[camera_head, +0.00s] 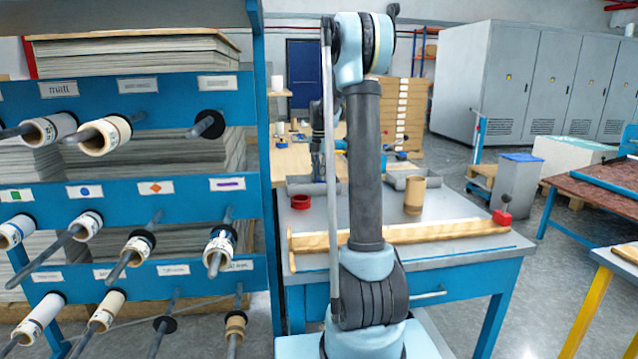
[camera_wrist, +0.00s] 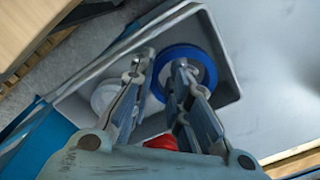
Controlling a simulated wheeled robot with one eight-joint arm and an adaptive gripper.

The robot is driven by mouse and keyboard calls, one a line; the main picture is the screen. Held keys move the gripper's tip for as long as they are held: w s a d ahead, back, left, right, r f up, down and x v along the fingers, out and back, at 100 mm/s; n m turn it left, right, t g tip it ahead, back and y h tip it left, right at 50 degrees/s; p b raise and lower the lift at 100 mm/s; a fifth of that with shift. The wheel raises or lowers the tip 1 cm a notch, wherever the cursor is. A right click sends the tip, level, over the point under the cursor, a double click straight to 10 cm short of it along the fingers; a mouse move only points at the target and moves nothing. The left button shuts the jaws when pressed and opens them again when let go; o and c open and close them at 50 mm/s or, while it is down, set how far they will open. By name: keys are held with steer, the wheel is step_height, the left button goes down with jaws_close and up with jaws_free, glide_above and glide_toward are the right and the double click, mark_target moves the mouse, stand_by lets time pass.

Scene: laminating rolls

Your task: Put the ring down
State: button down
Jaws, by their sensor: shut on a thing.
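A blue ring (camera_wrist: 205,56) shows in the wrist view at the right part of a grey tray (camera_wrist: 231,80). My gripper (camera_wrist: 163,60) is shut on the ring's wall, one finger at its left outer edge and the other over its opening. Whether the ring touches the tray floor cannot be told. A white round piece (camera_wrist: 103,96) lies in the tray to the left, partly behind a finger. A red thing (camera_wrist: 161,142) shows below, between the fingers.
A red ring (camera_head: 300,202) stands on the grey table (camera_head: 460,212), near the left tray. A cardboard tube (camera_head: 415,195) stands upright by the right tray (camera_head: 430,172). A blue rack (camera_head: 180,195) with rolls is at left.

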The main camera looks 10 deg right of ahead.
steer(key=shift+f, duration=1.25)
steer(key=c, duration=1.8)
jaws_free()
step_height(320, 180, up, 12)
